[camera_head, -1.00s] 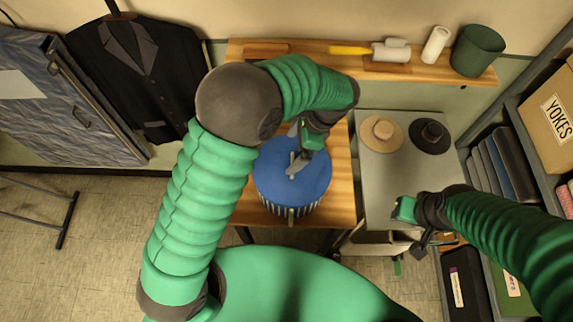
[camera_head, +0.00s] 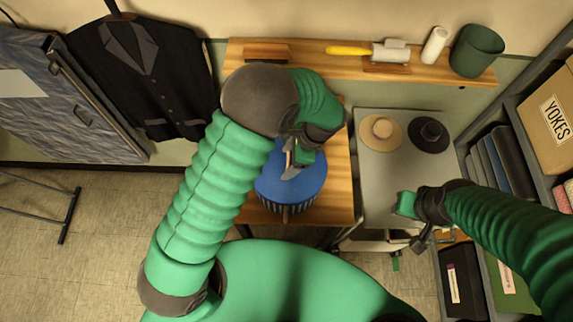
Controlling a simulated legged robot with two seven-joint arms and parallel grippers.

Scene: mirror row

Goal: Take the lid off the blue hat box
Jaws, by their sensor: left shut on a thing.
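The blue hat box (camera_head: 302,207) stands on the wooden table (camera_head: 341,160), with a striped side below its round blue lid (camera_head: 308,184). My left gripper (camera_head: 289,170) is over the middle of the lid, shut on its grip. The fingers and wrist hide the grip and the lid's far part. I cannot tell whether the lid is clear of the box. My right gripper (camera_head: 408,207) is over the front of the grey table, away from the box; its finger gap is not clear.
Tan (camera_head: 381,132) and black (camera_head: 430,135) hats lie on the grey table (camera_head: 376,178), with bare room around them. A back shelf (camera_head: 310,58) holds a roller, white roll and green bin (camera_head: 477,50). Shelving with boxes stands right; a dark jacket (camera_head: 140,75) hangs left.

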